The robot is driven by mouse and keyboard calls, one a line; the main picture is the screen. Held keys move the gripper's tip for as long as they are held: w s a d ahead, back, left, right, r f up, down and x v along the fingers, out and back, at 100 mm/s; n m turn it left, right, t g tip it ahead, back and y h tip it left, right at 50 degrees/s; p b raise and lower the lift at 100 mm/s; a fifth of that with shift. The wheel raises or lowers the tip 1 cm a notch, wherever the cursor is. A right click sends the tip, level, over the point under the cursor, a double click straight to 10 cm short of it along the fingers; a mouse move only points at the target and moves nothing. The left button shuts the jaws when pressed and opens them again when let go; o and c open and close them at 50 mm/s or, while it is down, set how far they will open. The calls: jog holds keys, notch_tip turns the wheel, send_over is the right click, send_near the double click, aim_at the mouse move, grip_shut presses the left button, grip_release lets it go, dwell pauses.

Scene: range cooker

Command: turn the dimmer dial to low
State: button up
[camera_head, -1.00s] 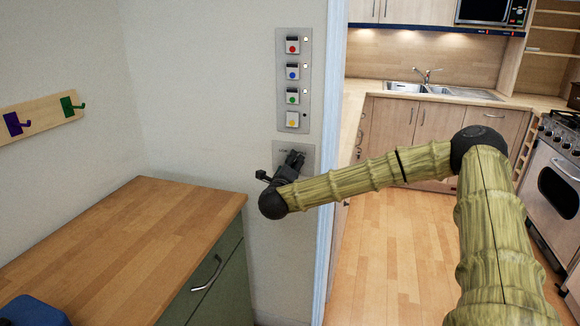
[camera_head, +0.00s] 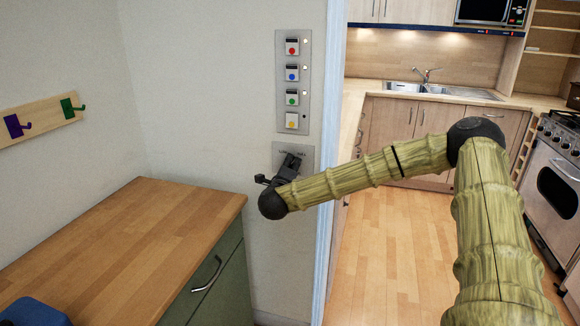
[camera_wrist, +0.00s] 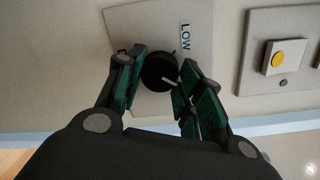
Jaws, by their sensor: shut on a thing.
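The dimmer dial (camera_wrist: 159,72) is a round black knob on a pale square plate (camera_wrist: 150,20), shown in the wrist view with a LOW label (camera_wrist: 185,37) beside it. A thin light mark shows on the plate near the knob's right edge. My gripper (camera_wrist: 157,82) has its two fingers on either side of the knob and is shut on it. In the head view my gripper (camera_head: 290,163) reaches the plate (camera_head: 308,152) on the wall and hides the dial.
A switch panel (camera_head: 292,82) with red, blue, green and yellow buttons is above the dial plate. A wooden-topped cabinet (camera_head: 130,235) stands at left, with a hook rack (camera_head: 45,118) on the wall. The door frame (camera_head: 333,150) is close at right.

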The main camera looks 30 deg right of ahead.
jog(key=shift+a+f+n+g+p, duration=0.1)
jog(key=shift+n+g+p, duration=0.35)
jog(key=shift+n+p, duration=2.4)
jog(key=shift+a+n+g+p, duration=0.1)
jog(key=shift+n+g+p, duration=0.6)
jog(key=shift+n, duration=3.95)
jog(key=shift+f+t, duration=0.1)
jog(key=shift+t, duration=0.15)
jog(key=o, duration=1)
jog(key=shift+w, duration=0.15)
jog(key=v, duration=1.2)
